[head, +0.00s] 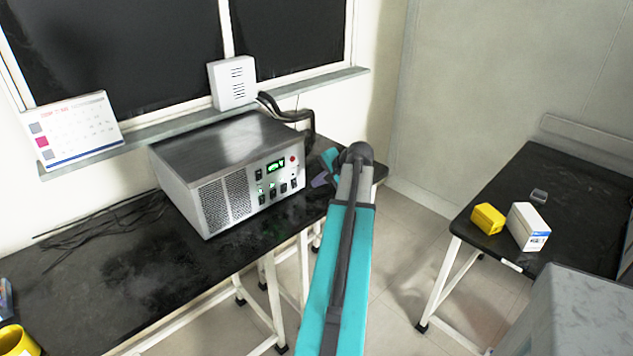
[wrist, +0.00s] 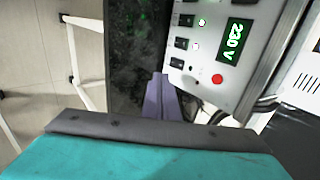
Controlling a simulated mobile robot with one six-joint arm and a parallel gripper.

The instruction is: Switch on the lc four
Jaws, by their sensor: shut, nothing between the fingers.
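A grey metal power unit (head: 228,168) sits on the black bench under the window. Its front panel has a green lit display (head: 276,166), a red button (head: 294,160) and a row of black switches (head: 272,191), some with lit green lamps. No readable label shows which switch is lc four. My gripper (head: 320,181) is shut and empty, just right of the panel. Its purple fingers (wrist: 160,95) point toward the panel's lower edge; contact cannot be told.
A calendar (head: 75,130) and a white vented box (head: 232,82) stand on the sill. Black cables (head: 285,110) run behind the unit. A second bench at right holds a yellow box (head: 487,218) and a white box (head: 528,227). The bench front left of the unit is mostly clear.

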